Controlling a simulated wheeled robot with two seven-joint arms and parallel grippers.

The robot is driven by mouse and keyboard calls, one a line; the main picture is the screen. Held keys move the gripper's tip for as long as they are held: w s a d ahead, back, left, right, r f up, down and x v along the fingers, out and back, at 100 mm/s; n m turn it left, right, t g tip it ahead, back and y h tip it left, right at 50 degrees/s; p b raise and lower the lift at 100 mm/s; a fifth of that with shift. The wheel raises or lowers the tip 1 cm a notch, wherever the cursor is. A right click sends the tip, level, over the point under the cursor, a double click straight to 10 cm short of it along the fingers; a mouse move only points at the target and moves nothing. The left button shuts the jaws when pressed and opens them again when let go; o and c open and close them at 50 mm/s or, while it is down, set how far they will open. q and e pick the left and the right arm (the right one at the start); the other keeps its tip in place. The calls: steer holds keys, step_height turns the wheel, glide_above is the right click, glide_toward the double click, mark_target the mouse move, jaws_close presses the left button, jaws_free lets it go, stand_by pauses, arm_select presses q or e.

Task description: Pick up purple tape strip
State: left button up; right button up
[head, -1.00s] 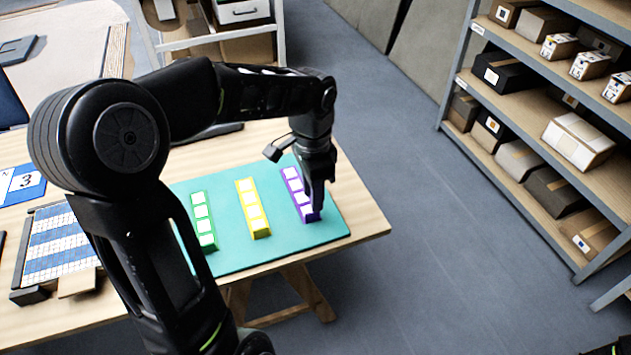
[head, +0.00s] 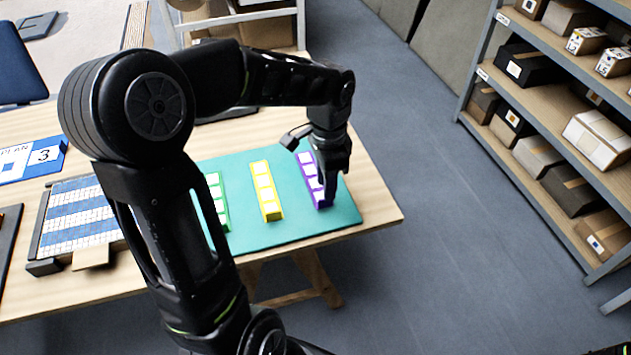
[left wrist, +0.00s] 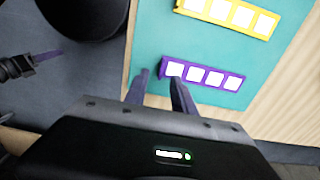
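The purple tape strip (head: 311,170) with white squares lies on the teal mat (head: 240,234), at the right of the row. It also shows in the left wrist view (left wrist: 203,76), just beyond the fingertips. My left gripper (head: 331,198) points down at the strip's near end and hides part of it. In the left wrist view its two fingers (left wrist: 160,78) are apart with nothing seen between them; the right-hand finger is close to the strip's left end. I cannot tell if they touch. A black part at that view's left edge looks like my right gripper (left wrist: 42,57); its opening is unclear.
A yellow strip (head: 266,192) and a green strip (head: 218,203) lie left on the mat. A blue-and-white tiled panel (head: 78,220) and a blue card (head: 35,160) are further left. Shelves with boxes (head: 540,157) stand at the right. Open floor lies between.

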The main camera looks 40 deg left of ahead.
arm_select(q)
step_height(320, 180, down, 5)
steer(key=shift+w+a+f, duration=0.1)
stand_by(0.3)
steer(key=shift+c, duration=0.3)
jaws_close()
stand_by(0.6)
